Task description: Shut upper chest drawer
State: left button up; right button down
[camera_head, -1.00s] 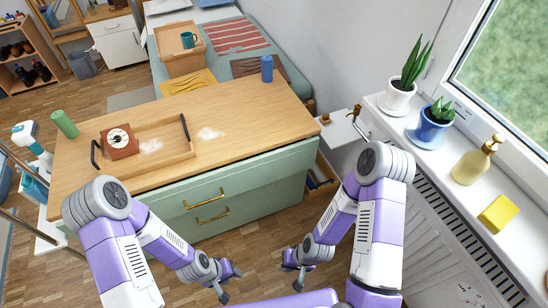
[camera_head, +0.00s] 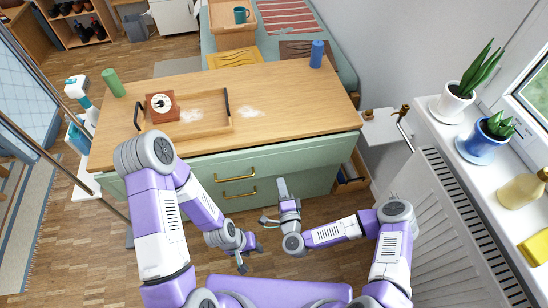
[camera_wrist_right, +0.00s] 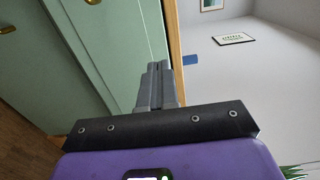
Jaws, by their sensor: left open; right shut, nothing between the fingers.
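The pale green chest (camera_head: 310,185) has a wooden top. Its upper drawer (camera_head: 300,157) has a brass handle (camera_head: 234,173), with a second handle (camera_head: 236,193) below it. No gap shows under the top, and I cannot tell how far out the upper drawer stands. My right gripper (camera_head: 281,183) is shut and empty before the chest front, right of the handles. In the right wrist view its fingers (camera_wrist_right: 157,72) point along the green front near the wooden top edge; contact is unclear. My left gripper (camera_head: 250,258) is open and empty, low over the floor.
On the chest top stand a wooden tray (camera_head: 215,127), a brown clock-like box (camera_head: 161,106), a green cylinder (camera_head: 113,83) and a blue cylinder (camera_head: 317,54). A white radiator (camera_head: 425,215) and a windowsill with plants bound the right side. Floor is free before the chest.

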aim_at(273, 150)
jog(key=b+x, duration=0.3)
jog(key=x, duration=0.9)
jog(key=shift+w+f, duration=0.1)
jog(key=shift+w, duration=0.1)
pick_arm(q)
notch_tip(273, 150, down, 3)
jog(key=shift+f, duration=0.2)
